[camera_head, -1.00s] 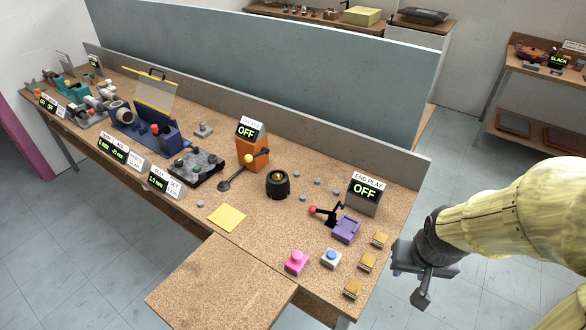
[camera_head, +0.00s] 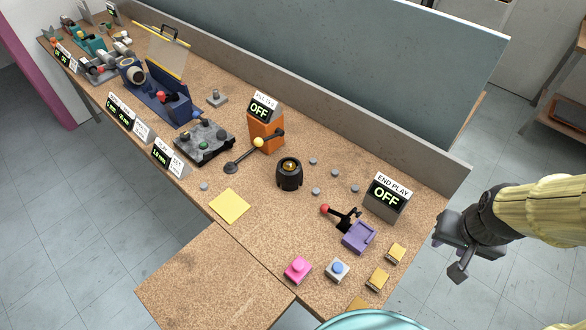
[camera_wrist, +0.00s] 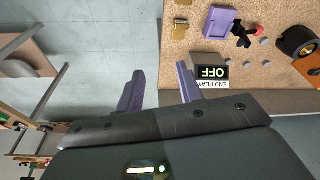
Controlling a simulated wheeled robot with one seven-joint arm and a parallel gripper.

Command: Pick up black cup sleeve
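A black, round, cup-shaped sleeve (camera_head: 289,176) stands upright on the speckled brown bench, with a brass-coloured piece showing inside its top. In the wrist view, the black sleeve (camera_wrist: 298,42) is at the right edge, partly cut off. My gripper (camera_head: 458,262) hangs past the bench's right end, over the floor, well apart from the sleeve. In the wrist view, my gripper (camera_wrist: 158,84) has its two purple fingers spread wide with nothing between them.
An END PLAY display reading OFF (camera_head: 386,198), a purple holder (camera_head: 359,237) and a red-knobbed lever (camera_head: 325,209) stand between the sleeve and my gripper. An orange FILTER unit (camera_head: 266,135) is behind. Small grey discs (camera_head: 335,173) lie around. A grey-blue partition (camera_head: 380,70) backs the bench.

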